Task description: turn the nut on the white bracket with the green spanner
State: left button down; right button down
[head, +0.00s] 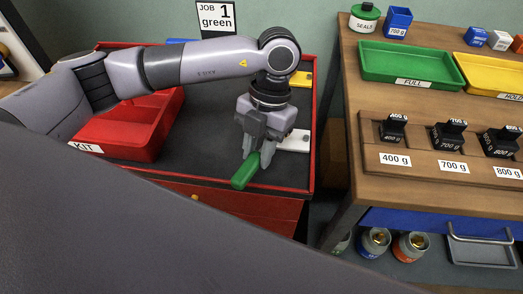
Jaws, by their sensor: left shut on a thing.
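My left gripper (257,150) points down over the right part of the red-rimmed dark tray top and is shut on the green spanner (245,172). Only the spanner's thick green end shows, slanting toward the front; its other end is hidden by the gripper. The white bracket (295,140) lies just to the right of the gripper, partly hidden behind it. I cannot see the nut, nor whether the spanner touches it. My right gripper is not in view.
A yellow piece (301,79) lies behind the bracket. The red KIT bin (131,138) stands at left. A wooden table (360,88) at right holds black weights (394,128), a green FULL tray (408,65) and a yellow tray (490,75). A "JOB 1 green" sign (215,17) stands behind.

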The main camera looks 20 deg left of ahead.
pick_arm(q)
jog(key=shift+a+m, duration=0.3)
jog(key=shift+r, duration=0.1)
jog(key=shift+r+p, duration=1.75)
jog(key=shift+r, duration=1.25)
